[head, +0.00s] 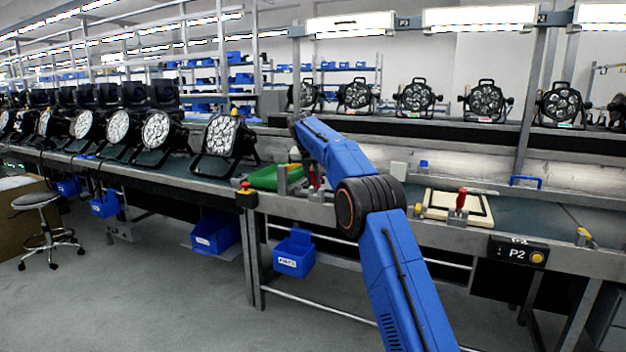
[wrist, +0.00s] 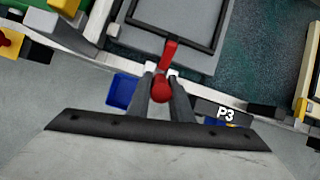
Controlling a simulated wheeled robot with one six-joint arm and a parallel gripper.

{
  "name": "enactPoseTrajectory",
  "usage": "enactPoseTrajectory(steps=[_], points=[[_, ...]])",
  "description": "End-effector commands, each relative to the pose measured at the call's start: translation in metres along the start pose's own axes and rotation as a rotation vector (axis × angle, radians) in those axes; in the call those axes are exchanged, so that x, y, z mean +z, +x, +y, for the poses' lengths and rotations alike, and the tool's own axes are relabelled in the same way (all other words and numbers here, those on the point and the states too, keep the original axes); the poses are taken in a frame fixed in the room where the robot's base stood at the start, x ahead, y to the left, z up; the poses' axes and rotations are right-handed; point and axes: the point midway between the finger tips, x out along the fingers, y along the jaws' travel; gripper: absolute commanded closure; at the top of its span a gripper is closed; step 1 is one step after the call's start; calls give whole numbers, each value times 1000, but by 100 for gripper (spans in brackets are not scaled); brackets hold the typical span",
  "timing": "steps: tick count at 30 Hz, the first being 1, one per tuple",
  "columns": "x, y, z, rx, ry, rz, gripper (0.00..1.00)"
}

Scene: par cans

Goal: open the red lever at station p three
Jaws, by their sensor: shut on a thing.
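In the wrist view the red lever (wrist: 170,54) points toward me from the edge of a grey plate with a dark frame (wrist: 200,42). Its round red end sits between the two fingers of my gripper (wrist: 161,76), which is shut on it. The P3 label (wrist: 225,113) is just right of the fingers on the bench's front edge. In the head view my blue arm reaches to the bench and hides most of this station. A bit of red shows beside the arm there, but I cannot tell the lever's angle.
Another red lever (head: 461,199) stands at the P2 station (head: 517,253) on the right. A green tray (head: 268,177) and a red-topped button box (head: 246,194) are on the left. Blue bins (head: 294,252) hang below the bench. A stool (head: 36,202) stands on open floor.

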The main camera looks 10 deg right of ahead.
Motion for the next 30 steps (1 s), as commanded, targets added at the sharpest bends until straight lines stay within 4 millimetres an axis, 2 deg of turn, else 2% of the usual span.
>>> enactPoseTrajectory(steps=[12,13,15,25,30], points=[[0,-1,0,4,1,6,100],[0,-1,0,3,1,6,78],[0,-1,0,3,1,6,62],[0,-2,0,2,1,7,62],[0,-17,0,3,1,5,62]])
